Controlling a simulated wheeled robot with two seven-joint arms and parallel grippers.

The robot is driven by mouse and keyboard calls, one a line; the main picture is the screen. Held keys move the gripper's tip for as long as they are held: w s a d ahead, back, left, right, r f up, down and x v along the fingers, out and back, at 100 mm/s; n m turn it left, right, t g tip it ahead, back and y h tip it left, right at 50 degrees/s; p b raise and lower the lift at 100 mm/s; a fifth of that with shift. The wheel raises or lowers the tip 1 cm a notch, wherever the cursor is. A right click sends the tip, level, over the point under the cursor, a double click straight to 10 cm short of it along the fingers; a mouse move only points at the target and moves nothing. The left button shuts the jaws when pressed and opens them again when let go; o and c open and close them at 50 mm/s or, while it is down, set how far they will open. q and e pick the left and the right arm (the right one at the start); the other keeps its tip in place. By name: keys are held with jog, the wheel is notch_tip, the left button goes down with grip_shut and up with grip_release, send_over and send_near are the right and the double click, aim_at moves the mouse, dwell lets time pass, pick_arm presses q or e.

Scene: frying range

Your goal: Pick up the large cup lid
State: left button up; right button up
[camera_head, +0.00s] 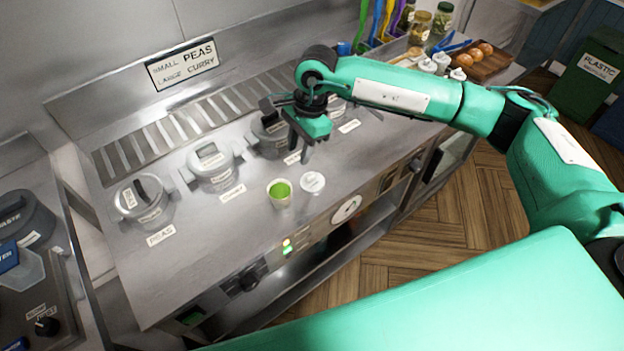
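A round white cup lid (312,181) lies flat on the steel counter, just right of a small cup (280,195) filled with something bright green. My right gripper (301,152) hangs above the counter, behind the lid in the picture, with its fingers pointing down. Its two dark fingers look apart, with nothing seen between them. It is apart from the lid, in front of the row of pots. My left gripper is not in view.
Lidded pots, including a peas pot (143,202) and a curry pot (214,167), line the range behind the cup. A sign (182,64) reads small peas, large curry. Bare counter (200,255) lies at the front left. Eggs on a wooden board (487,68) are at the far right.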

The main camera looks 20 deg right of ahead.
jog(key=w+d+r+h, duration=0.1)
jog(key=w+d+h, duration=0.1)
jog(key=d, duration=0.3)
jog(key=p, duration=0.3)
send_over(314, 173)
jog(key=d, duration=0.1)
jog(key=shift+h, duration=0.3)
notch_tip(314, 173, down, 8)
jog(key=shift+s+f, duration=0.1)
jog(key=f+p, duration=0.1)
jog(key=f, duration=0.1)
jog(key=a+f+p, duration=0.1)
jog(key=f+p, duration=0.1)
jog(key=shift+f+p, duration=0.25)
jog(key=shift+p, duration=0.05)
jog(key=shift+f, duration=0.45)
grip_shut()
